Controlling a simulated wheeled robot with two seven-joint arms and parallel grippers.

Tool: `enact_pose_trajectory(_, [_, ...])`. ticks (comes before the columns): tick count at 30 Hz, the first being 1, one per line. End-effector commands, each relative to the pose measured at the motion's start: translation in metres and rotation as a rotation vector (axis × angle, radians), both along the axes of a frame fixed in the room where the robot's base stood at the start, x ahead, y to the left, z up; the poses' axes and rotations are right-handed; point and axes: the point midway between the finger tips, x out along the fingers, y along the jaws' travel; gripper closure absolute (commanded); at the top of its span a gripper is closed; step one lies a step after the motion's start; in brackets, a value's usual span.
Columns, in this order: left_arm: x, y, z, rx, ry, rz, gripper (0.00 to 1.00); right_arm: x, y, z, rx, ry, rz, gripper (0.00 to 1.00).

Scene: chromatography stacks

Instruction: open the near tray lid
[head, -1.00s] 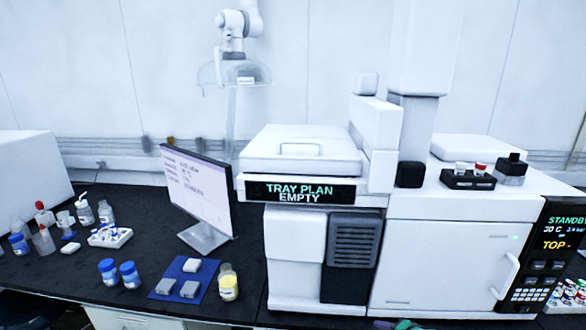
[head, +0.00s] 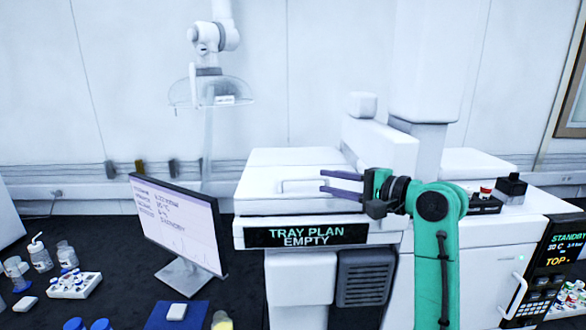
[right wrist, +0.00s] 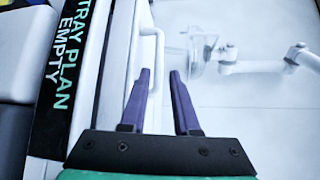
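The white tray lid (head: 258,182) lies flat and shut above the "TRAY PLAN EMPTY" display (head: 300,235). A white bar handle (head: 300,181) stands on it; the bar also shows in the right wrist view (right wrist: 156,38). My right gripper (head: 323,182) is over the lid from the right, its purple fingertips close to the handle's right part. My left gripper is not in view.
A monitor (head: 178,225) stands left of the tray unit. A white tower (head: 378,145) rises behind and right of the lid. Bottles and a vial tray (head: 75,285) are at the left.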

Motion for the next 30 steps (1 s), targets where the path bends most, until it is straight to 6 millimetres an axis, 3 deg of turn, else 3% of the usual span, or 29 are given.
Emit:
enact_pose_trajectory(3, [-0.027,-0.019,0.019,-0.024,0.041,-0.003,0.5,0.023,0.025,0.002,0.001,0.006,0.004,0.7])
enact_pose_trajectory(6, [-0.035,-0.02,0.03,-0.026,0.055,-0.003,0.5,0.041,0.044,-0.001,0.0,0.005,0.004,0.7])
enact_pose_trajectory(8, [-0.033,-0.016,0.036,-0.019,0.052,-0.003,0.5,0.05,0.053,-0.004,-0.001,0.006,0.004,0.7])
enact_pose_trajectory(15, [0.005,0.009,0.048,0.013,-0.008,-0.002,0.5,0.066,0.069,-0.012,-0.002,0.001,0.003,0.7])
enact_pose_trajectory(20, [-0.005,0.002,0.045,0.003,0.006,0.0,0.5,0.067,0.069,-0.013,-0.002,0.001,0.001,0.7])
enact_pose_trajectory(21, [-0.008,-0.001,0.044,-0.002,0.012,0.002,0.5,0.066,0.069,-0.013,-0.002,0.001,0.001,0.74])
enact_pose_trajectory(23, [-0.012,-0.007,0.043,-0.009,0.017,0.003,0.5,0.066,0.069,-0.013,-0.002,0.001,0.001,0.97])
enact_pose_trajectory(30, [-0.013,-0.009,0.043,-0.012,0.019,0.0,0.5,0.066,0.069,-0.013,-0.002,0.002,0.002,1.0])
